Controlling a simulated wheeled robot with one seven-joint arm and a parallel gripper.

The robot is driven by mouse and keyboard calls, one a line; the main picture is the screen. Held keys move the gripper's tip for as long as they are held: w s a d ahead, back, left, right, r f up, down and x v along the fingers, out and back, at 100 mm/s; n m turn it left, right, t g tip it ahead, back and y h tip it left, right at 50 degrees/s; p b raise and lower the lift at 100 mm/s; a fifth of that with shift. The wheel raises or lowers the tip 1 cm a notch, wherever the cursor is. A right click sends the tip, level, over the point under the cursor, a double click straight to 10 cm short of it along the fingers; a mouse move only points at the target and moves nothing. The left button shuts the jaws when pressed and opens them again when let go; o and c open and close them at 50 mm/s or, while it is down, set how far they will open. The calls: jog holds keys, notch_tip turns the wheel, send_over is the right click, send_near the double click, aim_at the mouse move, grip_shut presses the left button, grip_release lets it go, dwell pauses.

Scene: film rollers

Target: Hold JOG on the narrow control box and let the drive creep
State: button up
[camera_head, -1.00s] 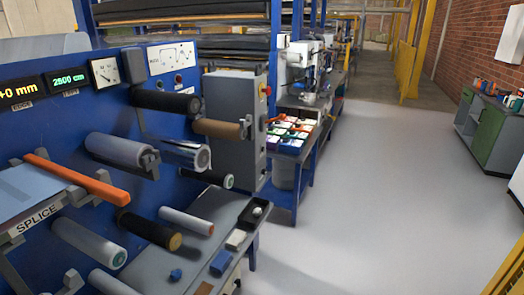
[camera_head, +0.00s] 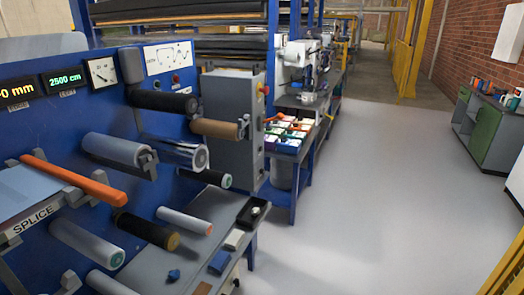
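A tall grey control cabinet (camera_head: 228,125) stands at the right end of the blue roller panel (camera_head: 95,75). Its narrow right side carries a red button (camera_head: 265,89) and other small controls, too small to read. I cannot make out a JOG label anywhere. Several rollers stick out from the panel, among them a black one (camera_head: 165,102), a brown one (camera_head: 213,128) and a silvery one (camera_head: 115,149). My gripper is not in view.
A grey bench (camera_head: 205,245) with small items is below the rollers. An orange bar (camera_head: 75,180) lies across the SPLICE table (camera_head: 25,205). Bins on a blue-legged table (camera_head: 290,135) stand beyond the cabinet. The grey floor (camera_head: 370,190) is open to the right, up to green cabinets (camera_head: 488,132).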

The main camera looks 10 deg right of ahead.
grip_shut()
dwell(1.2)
